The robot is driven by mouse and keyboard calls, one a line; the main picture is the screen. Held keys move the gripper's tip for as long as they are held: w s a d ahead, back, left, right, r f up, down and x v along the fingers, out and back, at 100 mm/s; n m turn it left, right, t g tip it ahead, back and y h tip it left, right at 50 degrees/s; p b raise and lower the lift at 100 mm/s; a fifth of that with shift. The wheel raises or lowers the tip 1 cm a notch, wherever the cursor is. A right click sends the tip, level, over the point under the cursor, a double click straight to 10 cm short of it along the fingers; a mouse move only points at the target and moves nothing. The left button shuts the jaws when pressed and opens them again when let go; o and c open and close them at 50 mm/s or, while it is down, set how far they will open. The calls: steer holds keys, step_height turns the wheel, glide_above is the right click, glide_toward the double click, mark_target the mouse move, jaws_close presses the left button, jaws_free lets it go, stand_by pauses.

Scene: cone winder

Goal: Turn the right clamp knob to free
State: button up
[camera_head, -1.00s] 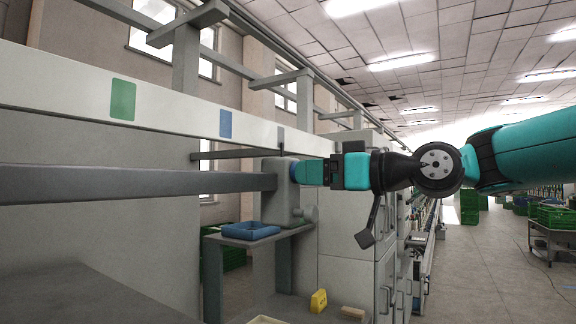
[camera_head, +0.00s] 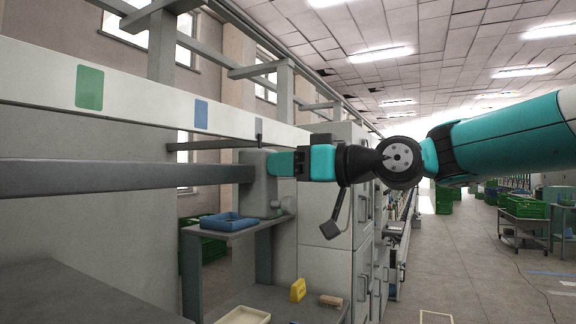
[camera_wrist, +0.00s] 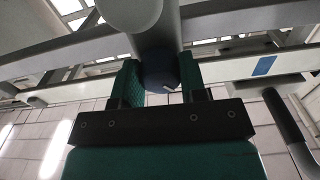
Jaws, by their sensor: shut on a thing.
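The right clamp is a grey block (camera_head: 257,180) at the right end of the long grey bar (camera_head: 110,177) in the head view. My gripper (camera_head: 285,163) reaches its right side from the right and hides the knob there. In the wrist view, the dark blue knob (camera_wrist: 157,72) with a small white mark sits between the two teal fingers of my gripper (camera_wrist: 160,88). The fingers are shut on the knob from both sides. The knob meets the grey clamp body (camera_wrist: 158,40) behind it.
A blue tray (camera_head: 228,222) lies on a grey shelf below the clamp. A yellow object (camera_head: 298,290) and a tan block (camera_head: 331,300) are lower down. Grey cabinets (camera_head: 325,240) stand behind my arm.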

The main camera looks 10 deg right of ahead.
steer(key=m, duration=0.4)
steer(key=m+p, duration=0.1)
steer(key=m, duration=0.2)
steer(key=shift+r+m, duration=0.1)
steer(key=shift+m, duration=0.3)
steer(key=m+p, duration=0.2)
steer(key=m, duration=0.2)
steer(key=shift+s+m, duration=0.1)
steer(key=shift+m, duration=0.2)
steer(key=shift+m+p, duration=1.2)
steer(key=shift+m, duration=0.4)
steer(key=o, duration=0.9)
steer(key=shift+o, duration=0.2)
steer(key=shift+d, duration=0.1)
